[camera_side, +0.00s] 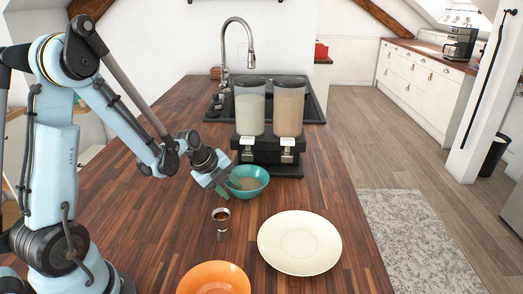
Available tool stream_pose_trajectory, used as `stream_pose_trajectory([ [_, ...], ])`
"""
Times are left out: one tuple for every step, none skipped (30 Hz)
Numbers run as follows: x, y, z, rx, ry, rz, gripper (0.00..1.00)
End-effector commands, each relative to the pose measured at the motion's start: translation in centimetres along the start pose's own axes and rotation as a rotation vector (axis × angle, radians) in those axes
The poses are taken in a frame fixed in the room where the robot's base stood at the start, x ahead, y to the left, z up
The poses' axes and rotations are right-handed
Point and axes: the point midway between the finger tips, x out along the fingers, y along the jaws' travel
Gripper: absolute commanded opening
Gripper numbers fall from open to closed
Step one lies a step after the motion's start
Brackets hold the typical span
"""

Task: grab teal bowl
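The teal bowl (259,189) stands upright on the wooden counter, just in front of the dispenser. Something beige shows inside it. My gripper (228,186) reaches in from the left and is at the bowl's left rim. One fingertip overlaps the rim in the picture and the other shows just outside it, lower left. I cannot tell whether the fingers touch the bowl or are closed on its rim.
A two-container dispenser (268,148) stands right behind the bowl. A small dark-filled cup (222,231), a cream plate (299,242) and an orange bowl (214,279) stand in front. A sink with a tap (238,38) is behind. The counter (160,225) is clear at left.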

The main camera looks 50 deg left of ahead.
Motion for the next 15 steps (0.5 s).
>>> stream_pose_trajectory([
  [0.03, 0.00, -0.01, 0.000, 0.000, 0.000, 0.35],
  [0.03, 0.00, -0.01, 0.000, 0.000, 0.000, 0.35],
  [0.02, 0.00, -0.01, 0.000, 0.000, 0.000, 0.35],
  [0.02, 0.00, -0.01, 0.000, 0.000, 0.000, 0.35],
  [0.02, 0.00, -0.01, 0.000, 0.000, 0.000, 0.35],
  [0.01, 0.00, -0.01, 0.000, 0.000, 0.000, 0.34],
  [0.01, 0.00, -0.01, 0.000, 0.000, 0.000, 0.29],
  [0.01, 0.00, -0.01, 0.000, 0.000, 0.000, 0.24],
  [0.01, -0.01, -0.01, 0.000, 0.000, 0.000, 0.18],
  [0.00, -0.01, 0.00, 0.000, 0.000, 0.000, 0.14],
  [0.00, -0.01, 0.00, 0.000, 0.000, 0.000, 0.09],
  [0.00, -0.01, 0.00, 0.000, 0.000, 0.000, 0.03],
  [0.00, -0.01, 0.00, 0.000, 0.000, 0.000, 0.00],
  [0.00, -0.01, 0.00, 0.000, 0.000, 0.000, 0.00],
  [0.00, -0.01, 0.00, 0.000, 0.000, 0.000, 0.00],
])
